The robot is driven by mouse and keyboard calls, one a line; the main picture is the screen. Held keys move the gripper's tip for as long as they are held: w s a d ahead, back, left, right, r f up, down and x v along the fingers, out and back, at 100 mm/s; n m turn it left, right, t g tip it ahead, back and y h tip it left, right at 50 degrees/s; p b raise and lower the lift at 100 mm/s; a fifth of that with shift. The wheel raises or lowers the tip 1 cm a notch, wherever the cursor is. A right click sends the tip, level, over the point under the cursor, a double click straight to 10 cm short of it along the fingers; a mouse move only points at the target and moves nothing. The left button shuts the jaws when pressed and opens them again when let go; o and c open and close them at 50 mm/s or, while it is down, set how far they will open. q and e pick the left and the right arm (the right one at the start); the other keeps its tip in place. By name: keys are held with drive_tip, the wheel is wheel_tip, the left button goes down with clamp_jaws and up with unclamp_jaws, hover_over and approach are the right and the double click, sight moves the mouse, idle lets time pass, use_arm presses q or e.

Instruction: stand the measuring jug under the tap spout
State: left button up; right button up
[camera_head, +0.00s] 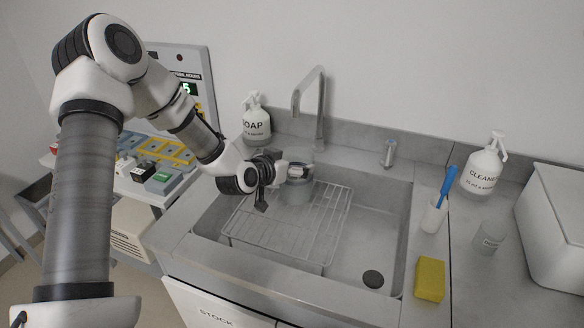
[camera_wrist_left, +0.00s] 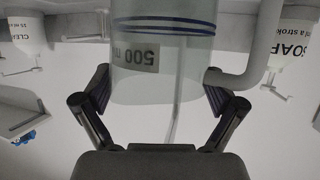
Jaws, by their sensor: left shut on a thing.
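The measuring jug (camera_head: 297,190) is clear, with blue lines and a "500 m" label that shows upside down in the left wrist view (camera_wrist_left: 165,62). My left gripper (camera_head: 277,172) is shut on the jug, with a finger on each side of its wall in the wrist view. The jug looks upright over the back of the wire rack (camera_head: 290,238) in the sink. I cannot tell whether its base touches the rack. The tap (camera_head: 321,105) rises behind the sink; its spout end hangs above the jug in the head view. My right gripper is not in view.
A soap bottle (camera_head: 256,124) stands behind the jug at left. A tap lever (camera_head: 389,152) is right of the tap. A cleaner bottle (camera_head: 482,172), a brush cup (camera_head: 433,216), a small jar (camera_head: 489,238) and a yellow sponge (camera_head: 429,279) occupy the right counter. The sink's right side is clear.

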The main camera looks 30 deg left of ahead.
use_arm(q)
wheel_tip(320, 180, down, 3)
drive_tip(key=shift+s+a+f, duration=0.1)
drive_tip(key=shift+f, duration=0.3)
drive_tip(key=o, duration=1.2)
drive_tip(key=shift+c, duration=0.2)
